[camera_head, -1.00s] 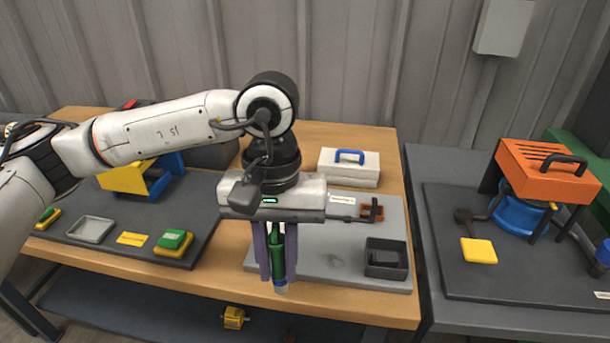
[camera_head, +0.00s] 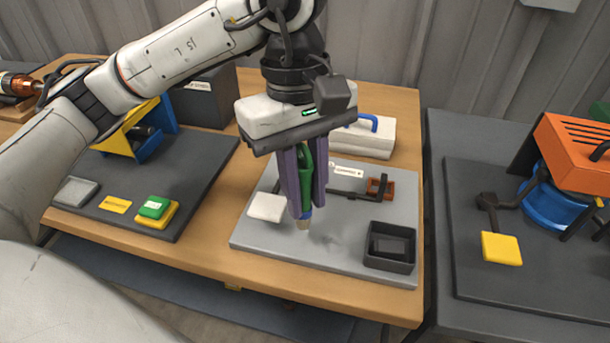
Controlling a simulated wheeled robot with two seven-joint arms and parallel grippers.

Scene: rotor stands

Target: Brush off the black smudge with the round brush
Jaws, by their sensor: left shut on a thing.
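My left gripper (camera_head: 305,208) points down over the grey board (camera_head: 270,248) on the wooden bench. The black smudge (camera_head: 329,240) is a faint dark mark on the board, just right of the bristle tip. My right gripper is not in view.
A black open box (camera_head: 390,262) stands on the board right of the smudge. A white block (camera_head: 267,207) lies left of the brush. A dark bracket with a brown block (camera_head: 380,187) is behind. A white case with a blue handle (camera_head: 365,137) stands at the back.

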